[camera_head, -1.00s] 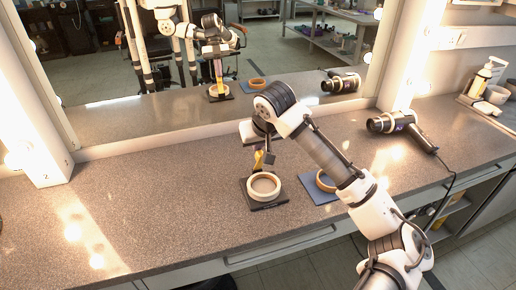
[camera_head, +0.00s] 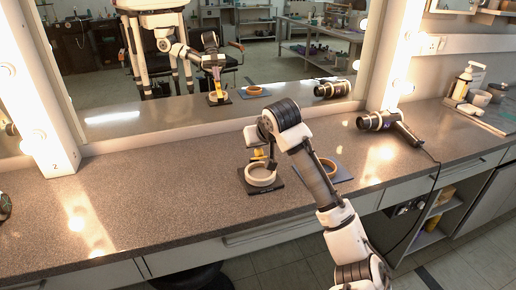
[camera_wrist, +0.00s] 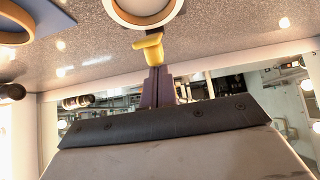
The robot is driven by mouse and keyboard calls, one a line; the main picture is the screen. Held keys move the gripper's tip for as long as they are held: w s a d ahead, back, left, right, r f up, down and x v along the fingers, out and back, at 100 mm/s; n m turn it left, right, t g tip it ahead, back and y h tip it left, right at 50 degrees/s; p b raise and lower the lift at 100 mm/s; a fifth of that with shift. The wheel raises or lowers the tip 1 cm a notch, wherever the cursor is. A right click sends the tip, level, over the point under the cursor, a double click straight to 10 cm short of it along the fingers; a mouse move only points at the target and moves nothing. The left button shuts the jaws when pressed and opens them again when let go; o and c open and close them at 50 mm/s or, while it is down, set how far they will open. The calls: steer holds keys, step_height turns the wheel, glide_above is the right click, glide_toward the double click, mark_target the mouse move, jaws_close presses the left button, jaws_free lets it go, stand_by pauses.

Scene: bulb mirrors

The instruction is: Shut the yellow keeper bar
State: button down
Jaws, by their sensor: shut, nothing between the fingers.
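The yellow keeper bar (camera_head: 259,154) stands at the back of a pale ring (camera_head: 262,178) on a dark base plate (camera_head: 277,187) on the counter. It looks raised, not lying across the ring. In the wrist view the bar (camera_wrist: 149,42) has a wide end and a narrower stem just beyond my fingertips, beside the ring (camera_wrist: 143,12). My gripper (camera_head: 271,164) is shut and empty. In the wrist view its purple-grey fingers (camera_wrist: 157,74) reach close to the bar; I cannot tell whether they touch it. My arm partly hides the bar in the head view.
A second, tan ring (camera_head: 327,168) lies on a blue mat (camera_head: 343,174) to the right. A hair dryer (camera_head: 385,121) with a cord lies further right. The mirror (camera_head: 120,104) stands behind.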

mark_target(263, 157)
steer(key=f+t+b, duration=0.1)
steer(key=b, duration=0.1)
steer(key=s+f+t+b, duration=0.1)
steer(key=s+f+t+y+b, duration=0.1)
steer(key=b, duration=0.1)
steer(key=shift+s+d+f+b, duration=0.15)
steer(key=shift+s+d+b, duration=0.05)
steer(key=shift+d+b, duration=0.15)
steer(key=t+b, duration=0.1)
steer(key=b, duration=0.1)
steer(key=s+f+t+b, duration=0.1)
steer(key=b, duration=0.1)
steer(key=shift+s+d+f+y, duration=0.1)
steer(key=shift+d+y, duration=0.15)
steer(key=shift+y, duration=0.15)
steer(key=shift+s+f+t+b, duration=0.15)
steer(key=shift+s+t+b, duration=0.05)
steer(key=shift+t+b, duration=0.55)
steer(key=shift+d, duration=0.1)
